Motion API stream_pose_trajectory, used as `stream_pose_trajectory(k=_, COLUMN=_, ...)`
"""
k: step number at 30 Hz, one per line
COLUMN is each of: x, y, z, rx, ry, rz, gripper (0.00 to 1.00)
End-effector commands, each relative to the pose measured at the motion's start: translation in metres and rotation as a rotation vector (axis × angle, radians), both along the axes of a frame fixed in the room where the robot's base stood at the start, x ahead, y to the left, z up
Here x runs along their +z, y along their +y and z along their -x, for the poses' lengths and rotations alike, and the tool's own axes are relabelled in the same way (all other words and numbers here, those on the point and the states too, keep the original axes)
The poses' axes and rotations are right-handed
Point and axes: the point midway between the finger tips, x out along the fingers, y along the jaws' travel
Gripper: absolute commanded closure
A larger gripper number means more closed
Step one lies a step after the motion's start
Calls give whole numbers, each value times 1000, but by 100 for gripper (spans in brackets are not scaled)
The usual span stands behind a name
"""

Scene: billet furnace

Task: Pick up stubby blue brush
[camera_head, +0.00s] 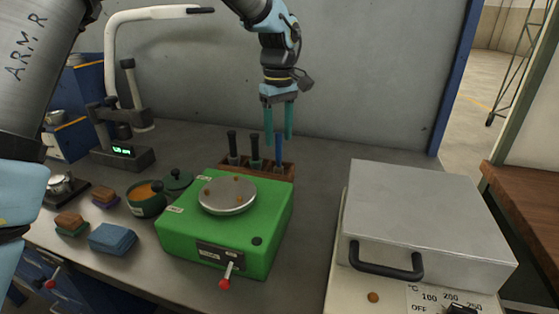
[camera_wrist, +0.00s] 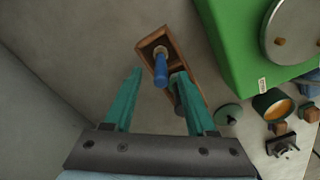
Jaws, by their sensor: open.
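The stubby blue brush (camera_head: 280,150) stands handle up at the right end of a brown wooden rack (camera_head: 286,174). In the wrist view its blue handle (camera_wrist: 160,70) rises from the rack (camera_wrist: 148,43) between the fingers. My gripper (camera_head: 279,136) has two teal fingers and is open above that end of the rack. In the wrist view the open gripper (camera_wrist: 158,74) has a finger on either side of the handle, with gaps showing. I cannot tell the exact height of the fingertips against the handle. The lower part of the brush is hidden in the rack.
Two dark-handled tools (camera_head: 232,146) stand in the same rack. A green box with a round metal plate (camera_head: 228,196) is in front. A grey-lidded heater (camera_head: 425,215) stands at right. A green pot (camera_head: 146,199) and sponges (camera_head: 112,238) lie left. The wall (camera_head: 370,80) is behind.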

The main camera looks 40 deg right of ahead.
Motion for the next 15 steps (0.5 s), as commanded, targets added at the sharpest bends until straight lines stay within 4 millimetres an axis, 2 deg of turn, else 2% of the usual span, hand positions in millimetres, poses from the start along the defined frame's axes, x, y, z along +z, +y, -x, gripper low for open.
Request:
stream_pose_trajectory(k=5, x=-11, y=1, z=1, rx=1, ry=2, rz=-1, gripper=44)
stream_pose_trajectory(k=12, x=-45, y=1, z=3, rx=0, ry=2, rz=-2, gripper=44)
stream_pose_trajectory(k=15, x=-54, y=1, z=2, rx=0, ry=1, rz=0, gripper=44)
